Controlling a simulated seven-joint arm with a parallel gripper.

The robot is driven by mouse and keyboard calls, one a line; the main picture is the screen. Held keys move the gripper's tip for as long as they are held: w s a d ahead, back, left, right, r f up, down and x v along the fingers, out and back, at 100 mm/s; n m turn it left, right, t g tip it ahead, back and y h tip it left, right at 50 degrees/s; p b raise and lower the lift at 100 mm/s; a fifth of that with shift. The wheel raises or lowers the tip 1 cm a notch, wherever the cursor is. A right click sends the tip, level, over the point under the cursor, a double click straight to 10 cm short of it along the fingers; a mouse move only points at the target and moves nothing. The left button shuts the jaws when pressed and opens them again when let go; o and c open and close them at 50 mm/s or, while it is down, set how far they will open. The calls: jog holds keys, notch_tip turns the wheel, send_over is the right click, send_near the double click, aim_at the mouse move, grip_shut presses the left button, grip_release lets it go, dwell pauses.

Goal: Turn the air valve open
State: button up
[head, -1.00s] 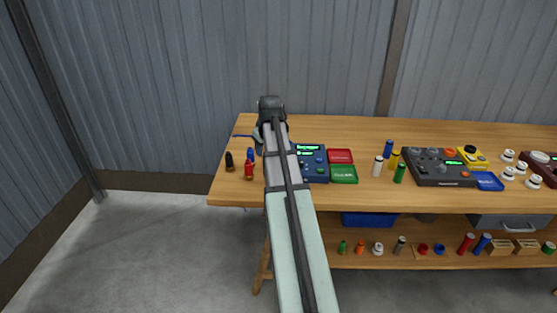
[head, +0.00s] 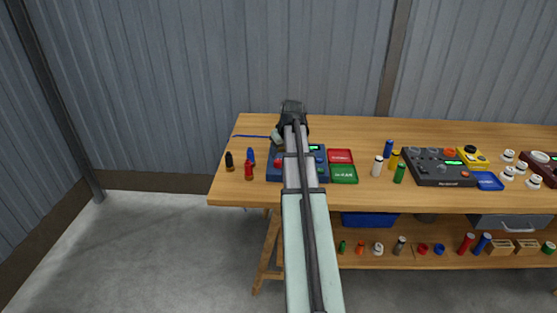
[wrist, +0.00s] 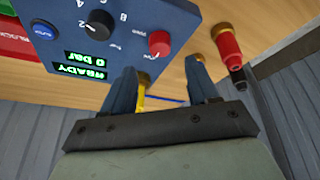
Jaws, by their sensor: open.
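A blue control box (head: 313,175) stands at the left of the bench, partly hidden behind my arm. In the head view, my arm hides the fingertips.
A thin blue line (head: 252,136) runs along the bench behind the box. Red (head: 340,156) and green (head: 344,174) trays sit right of it. A black control box (head: 440,180) stands farther right.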

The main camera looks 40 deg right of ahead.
aim_at(278, 161)
jog(key=shift+x, duration=3.35)
jog(key=c, duration=1)
